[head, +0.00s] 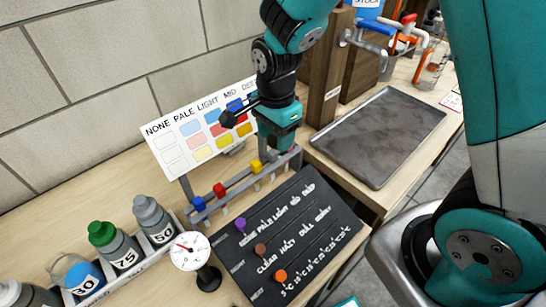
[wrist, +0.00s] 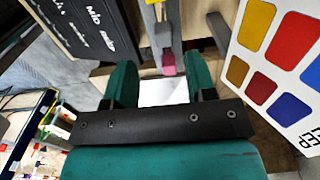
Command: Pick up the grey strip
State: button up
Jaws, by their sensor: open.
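My gripper (head: 286,143) is at the right end of the grey rack (head: 230,193), its jaws pointing down in the head view. In the wrist view my gripper (wrist: 163,76) is open, with a teal finger on each side. A narrow grey piece (wrist: 163,36) with a pinkish end (wrist: 168,63) shows just beyond the gap between the fingers. It looks like the grey strip, but I cannot tell for sure. A white patch shows between the fingers. I cannot tell whether either finger touches anything.
A colour chart (head: 203,130) stands behind the rack. Blue (head: 198,204), red (head: 219,189) and yellow (head: 256,166) clips sit along the rack. A black board (head: 290,240) lies in front. A gauge (head: 190,252) and bottles (head: 113,243) stand left; a metal tray (head: 378,135) lies right.

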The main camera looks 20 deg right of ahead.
aim_at(272, 152)
jog(key=f, duration=0.3)
jog(key=f+p, duration=0.1)
jog(key=f, duration=0.1)
jog(key=shift+w+a+f, duration=0.2)
jog(key=shift+a+f, duration=0.1)
jog(key=shift+c, duration=0.2)
grip_shut()
